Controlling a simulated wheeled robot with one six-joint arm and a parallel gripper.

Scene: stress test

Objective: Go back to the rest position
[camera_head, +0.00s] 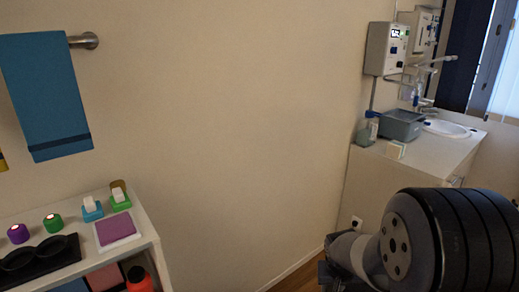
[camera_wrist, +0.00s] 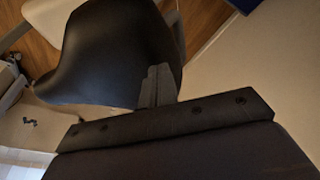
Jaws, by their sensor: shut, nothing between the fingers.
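In the wrist view, my gripper (camera_wrist: 158,86) shows as two grey fingers side by side, shut with nothing between them. They point toward a black, smooth curved surface (camera_wrist: 110,40), which looks like a chair seat or back. I cannot tell whether they touch it. In the head view, my arm's dark, ringed joint fills the lower right. My gripper's fingers cannot be made out there.
A white shelf unit (camera_head: 148,240) with colored items stands at lower left, below a blue towel (camera_head: 47,95). A counter (camera_head: 405,165) with a sink (camera_head: 446,128) and grey basin (camera_head: 401,125) stands at right. Bare wall lies between.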

